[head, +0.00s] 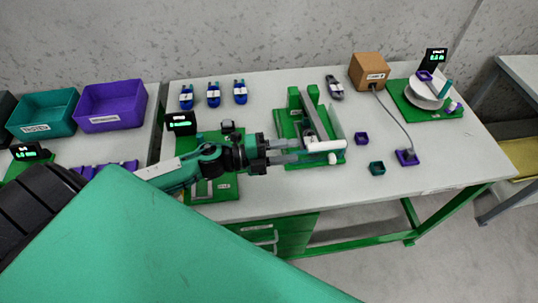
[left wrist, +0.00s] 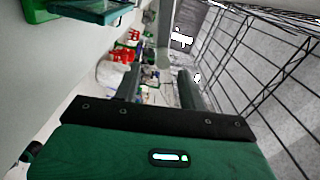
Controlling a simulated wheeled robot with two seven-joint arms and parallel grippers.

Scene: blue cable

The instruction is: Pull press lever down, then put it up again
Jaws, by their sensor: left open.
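The press (head: 294,102) stands on a green base in the middle of the table, with upright green plates and grey bars. Its lever ends in a white crosswise handle (head: 325,146) at the front right of the press. I cannot tell exactly how high the lever is. My left gripper (head: 296,151) comes in from the left, open, with its fingertips just left of the white handle and apart from it. In the left wrist view its two fingers (left wrist: 159,84) stand apart with nothing seen gripped. My right gripper is out of view.
A green fixture (head: 226,188) lies under my left arm. Blue connectors (head: 213,95) lie behind it. Right of the press are a small purple block (head: 361,138), a teal block (head: 377,168), a brown box (head: 369,71) with a cable, and a green board (head: 436,112) with a reel.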

